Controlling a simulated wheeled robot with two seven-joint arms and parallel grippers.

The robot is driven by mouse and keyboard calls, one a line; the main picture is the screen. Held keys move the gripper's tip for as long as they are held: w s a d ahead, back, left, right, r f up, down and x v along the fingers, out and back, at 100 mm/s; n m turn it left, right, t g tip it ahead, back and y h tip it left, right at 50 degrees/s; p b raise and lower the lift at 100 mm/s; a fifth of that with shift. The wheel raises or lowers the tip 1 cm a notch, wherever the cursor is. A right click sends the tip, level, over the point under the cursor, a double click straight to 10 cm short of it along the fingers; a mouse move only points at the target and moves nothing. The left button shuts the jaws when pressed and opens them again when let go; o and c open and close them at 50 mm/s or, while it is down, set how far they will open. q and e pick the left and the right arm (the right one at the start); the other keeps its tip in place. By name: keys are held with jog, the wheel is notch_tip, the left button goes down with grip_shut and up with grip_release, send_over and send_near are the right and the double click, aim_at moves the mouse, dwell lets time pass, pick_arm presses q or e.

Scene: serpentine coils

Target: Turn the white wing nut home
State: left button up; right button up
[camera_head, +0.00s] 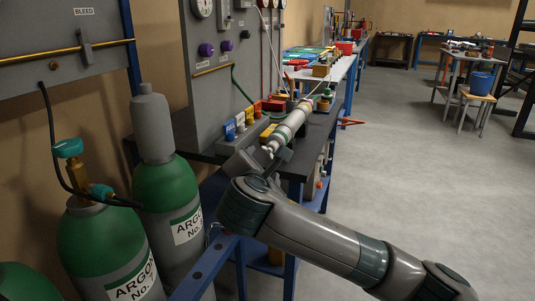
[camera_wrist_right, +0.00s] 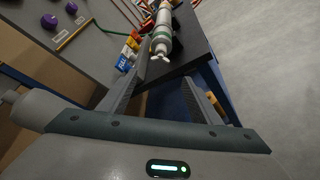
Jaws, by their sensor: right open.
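The white wing nut (camera_head: 268,150) is at the near end of a white cylinder with green bands (camera_head: 291,123), which lies lengthwise along the dark bench. In the right wrist view the wing nut (camera_wrist_right: 160,54) shows beyond the fingertips, its two small wings spread out. My right gripper (camera_head: 264,159) is open, at the near end of the cylinder. In the right wrist view its two fingers (camera_wrist_right: 166,68) stand wide apart, with nothing gripped between them. Whether a finger touches the nut I cannot tell. My left gripper is not in view.
A grey panel (camera_head: 228,80) with gauges and knobs rises left of the bench (camera_head: 312,134). Blue, yellow and red blocks (camera_head: 236,127) stand along its foot. Green argon bottles (camera_head: 165,190) stand at the near left.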

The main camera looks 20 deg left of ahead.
aim_at(267, 153)
jog(key=b+x, duration=0.1)
jog(key=x, duration=1.4)
jog(key=shift+w+a+f, duration=0.1)
jog(key=shift+w, duration=0.25)
jog(key=c, duration=1.1)
